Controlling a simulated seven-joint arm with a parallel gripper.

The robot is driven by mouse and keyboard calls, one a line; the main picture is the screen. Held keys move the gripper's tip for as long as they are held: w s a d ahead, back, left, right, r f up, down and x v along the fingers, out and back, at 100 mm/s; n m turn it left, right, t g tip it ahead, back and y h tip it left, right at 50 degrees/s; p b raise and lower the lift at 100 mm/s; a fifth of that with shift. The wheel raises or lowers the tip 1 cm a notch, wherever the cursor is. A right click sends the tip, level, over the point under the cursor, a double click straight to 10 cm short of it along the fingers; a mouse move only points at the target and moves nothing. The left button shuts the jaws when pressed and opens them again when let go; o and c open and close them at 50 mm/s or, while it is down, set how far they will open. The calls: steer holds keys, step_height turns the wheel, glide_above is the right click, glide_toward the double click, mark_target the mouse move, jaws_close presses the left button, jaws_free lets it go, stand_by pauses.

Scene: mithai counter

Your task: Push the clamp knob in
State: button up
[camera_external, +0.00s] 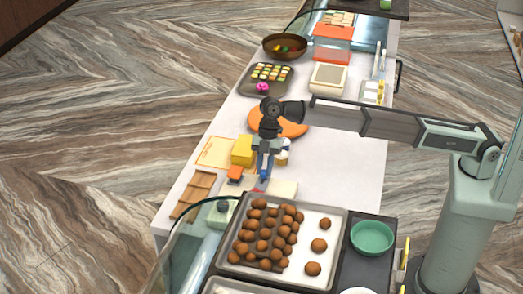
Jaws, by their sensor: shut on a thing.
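My gripper (264,178) points down over the counter, left of the picture's middle. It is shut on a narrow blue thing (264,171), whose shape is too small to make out. A small red piece (259,190) shows just below the fingertips, beside a pale cream block (282,189). I cannot tell whether the red piece touches the blue thing. The clamp knob cannot be made out for sure at this size. An orange block (235,173) and a yellow block (242,151) stand close on the left of my gripper.
A metal tray (334,222) with brown balls stands in front. A green bowl (372,237) is at its right. A wooden rack (193,194) lies at the left edge. An orange disc (292,128) lies behind my gripper. The counter is clear to the right (345,165).

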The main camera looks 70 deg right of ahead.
jaws_close()
steer(key=shift+a, duration=1.55)
steer(key=o, duration=0.9)
jaws_free()
steer(key=shift+d+r, duration=0.1)
steer(key=v, duration=1.3)
steer(key=shift+r, duration=0.25)
steer(key=shift+d, duration=0.1)
